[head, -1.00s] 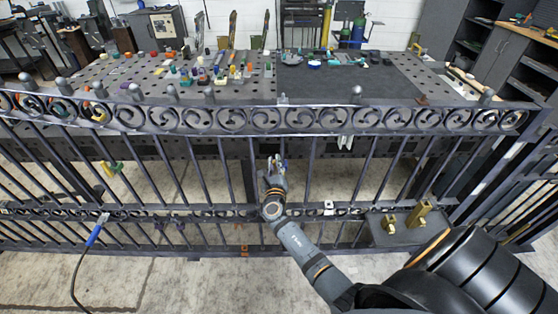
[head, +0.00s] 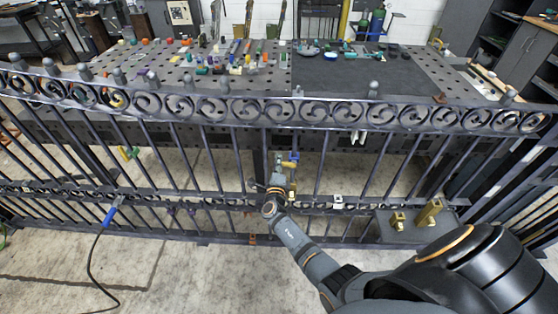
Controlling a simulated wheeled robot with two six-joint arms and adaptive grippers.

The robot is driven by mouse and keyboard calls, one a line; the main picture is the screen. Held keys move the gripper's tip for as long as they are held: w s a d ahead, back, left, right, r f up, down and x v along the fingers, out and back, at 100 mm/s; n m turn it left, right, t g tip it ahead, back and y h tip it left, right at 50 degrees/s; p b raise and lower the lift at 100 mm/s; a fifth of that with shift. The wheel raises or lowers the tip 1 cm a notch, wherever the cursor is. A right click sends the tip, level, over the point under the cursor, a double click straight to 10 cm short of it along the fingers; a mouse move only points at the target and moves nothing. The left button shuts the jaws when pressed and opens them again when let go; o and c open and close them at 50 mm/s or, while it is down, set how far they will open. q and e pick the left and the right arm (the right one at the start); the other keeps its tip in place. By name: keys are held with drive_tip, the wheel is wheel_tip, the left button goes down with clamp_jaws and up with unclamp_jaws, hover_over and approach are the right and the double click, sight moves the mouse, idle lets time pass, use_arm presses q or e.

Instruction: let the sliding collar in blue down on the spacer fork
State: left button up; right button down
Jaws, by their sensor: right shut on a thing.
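My right gripper (head: 281,180) is at the middle of the scroll gate (head: 330,112), between its upper scroll band and lower rail. It is shut on a small part with blue on it, which looks like the blue sliding collar (head: 294,156). The gripper hides most of this part. A yellow piece (head: 289,164) shows just below the blue and may be the spacer fork. I cannot tell whether the collar touches it. My left gripper is out of view.
A yellow-green piece (head: 128,153) sits on the gate's left bars. A blue-handled tool (head: 111,215) with a black cable is at the lower left rail. Brass pieces (head: 428,212) stand on a grey platform (head: 375,231) at right. A perforated table (head: 160,75) holding small parts is behind.

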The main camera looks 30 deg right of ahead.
drive_tip(key=shift+f+n, duration=0.2)
drive_tip(key=shift+n, duration=0.2)
drive_tip(key=shift+f, duration=0.1)
drive_tip(key=c, duration=1.3)
unclamp_jaws()
drive_tip(key=v, duration=1.2)
drive_tip(key=shift+a+f, duration=0.1)
drive_tip(key=shift+c, duration=0.4)
